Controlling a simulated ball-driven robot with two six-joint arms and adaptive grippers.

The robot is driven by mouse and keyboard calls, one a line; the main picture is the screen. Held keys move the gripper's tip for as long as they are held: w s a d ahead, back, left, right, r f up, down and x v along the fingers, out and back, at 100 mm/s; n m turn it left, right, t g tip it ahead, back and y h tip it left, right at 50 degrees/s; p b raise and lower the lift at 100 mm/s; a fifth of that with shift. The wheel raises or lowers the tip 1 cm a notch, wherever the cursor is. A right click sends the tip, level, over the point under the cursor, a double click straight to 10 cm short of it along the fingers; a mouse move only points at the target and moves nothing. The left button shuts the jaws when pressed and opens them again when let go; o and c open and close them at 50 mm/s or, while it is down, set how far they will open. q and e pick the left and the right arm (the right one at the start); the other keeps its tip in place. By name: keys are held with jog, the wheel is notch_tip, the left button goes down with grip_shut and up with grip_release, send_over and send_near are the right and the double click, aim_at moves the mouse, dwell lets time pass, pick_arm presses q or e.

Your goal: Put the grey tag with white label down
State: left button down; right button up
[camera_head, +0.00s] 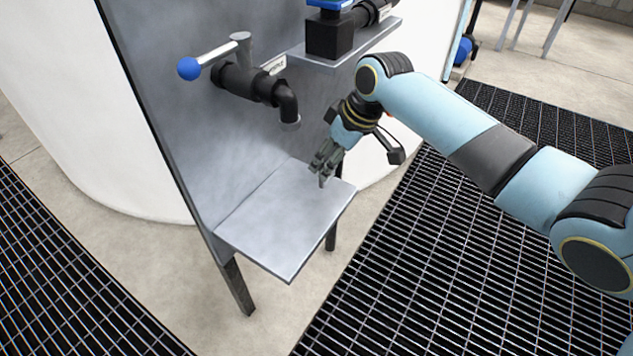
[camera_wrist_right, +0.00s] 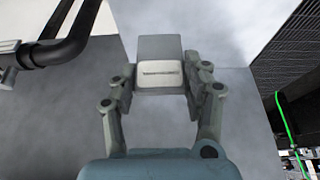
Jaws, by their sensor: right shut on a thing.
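The grey tag with white label (camera_wrist_right: 160,68) sits between the fingers of my right gripper (camera_wrist_right: 160,85) in the right wrist view. Its label faces the camera, and the gripper is shut on it. In the head view my right gripper (camera_head: 322,172) is over the back right part of the lower metal shelf (camera_head: 285,225). The tag is too small to make out there. I cannot tell whether it touches the shelf. My left gripper is not in view.
A black pipe spout (camera_head: 288,105) and a blue-knobbed lever (camera_head: 190,68) stick out from the metal panel (camera_head: 165,90) above the shelf. An upper shelf (camera_head: 345,62) carries a black fitting (camera_head: 330,36). The lower shelf's front and left are bare.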

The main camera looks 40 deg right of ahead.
aim_at(322, 185)
jog(key=x, duration=0.2)
jog(key=b+x, duration=0.1)
jog(key=x, duration=0.2)
jog(key=shift+s+a+f+b, duration=0.15)
jog(key=shift+a+f+b, duration=0.25)
jog(key=shift+a, duration=0.05)
jog(key=shift+r, duration=0.1)
jog(key=o, duration=1)
jog(key=shift+o, duration=0.2)
